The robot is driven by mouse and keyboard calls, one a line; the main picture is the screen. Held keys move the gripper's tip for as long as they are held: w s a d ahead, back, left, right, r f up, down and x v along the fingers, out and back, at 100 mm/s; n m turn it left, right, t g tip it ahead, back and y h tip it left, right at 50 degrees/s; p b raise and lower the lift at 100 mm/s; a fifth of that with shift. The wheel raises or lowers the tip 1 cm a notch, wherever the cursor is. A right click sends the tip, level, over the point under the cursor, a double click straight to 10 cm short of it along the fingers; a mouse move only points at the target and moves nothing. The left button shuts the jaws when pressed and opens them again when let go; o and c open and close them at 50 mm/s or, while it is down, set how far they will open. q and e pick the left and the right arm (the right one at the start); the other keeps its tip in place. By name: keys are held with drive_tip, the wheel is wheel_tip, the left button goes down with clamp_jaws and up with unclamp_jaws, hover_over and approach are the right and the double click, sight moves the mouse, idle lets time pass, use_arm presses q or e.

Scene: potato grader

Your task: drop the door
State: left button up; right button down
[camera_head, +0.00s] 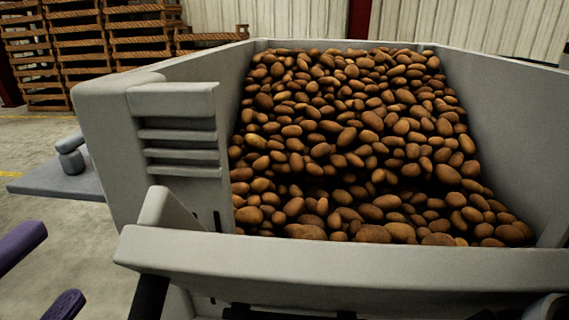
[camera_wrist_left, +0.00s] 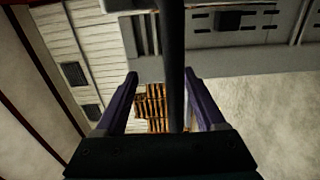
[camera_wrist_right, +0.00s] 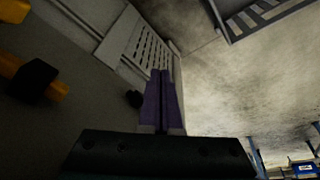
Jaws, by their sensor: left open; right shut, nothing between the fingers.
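A grey hopper (camera_head: 180,250) heaped with potatoes (camera_head: 350,140) fills the head view. Its wide front panel (camera_head: 350,265) stands across the near side and looks like the door; its lower part is cut off. A dark bar (camera_head: 150,297) slopes down below its left end. My left gripper (camera_head: 62,262) is open at the lower left, left of that bar. My right gripper (camera_wrist_right: 160,72) is shut and empty in the right wrist view.
Stacked wooden pallets (camera_head: 85,45) stand at the back left. A grey ledge (camera_head: 62,180) juts out left of the hopper. Yellow parts with a black piece (camera_wrist_right: 35,80) and a slatted grey panel (camera_wrist_right: 145,45) show in the right wrist view. Bare floor lies at left.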

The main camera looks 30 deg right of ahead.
use_arm(q)
drive_tip(key=shift+o, duration=1)
drive_tip(key=shift+r, duration=0.1)
drive_tip(key=w+a+r+b, duration=0.3)
drive_tip(key=w+a, duration=0.5)
drive_tip(key=a, duration=0.3)
drive_tip(key=shift+w+a+r, duration=0.15)
drive_tip(key=shift+a+r, duration=0.05)
drive_tip(key=shift+r, duration=0.3)
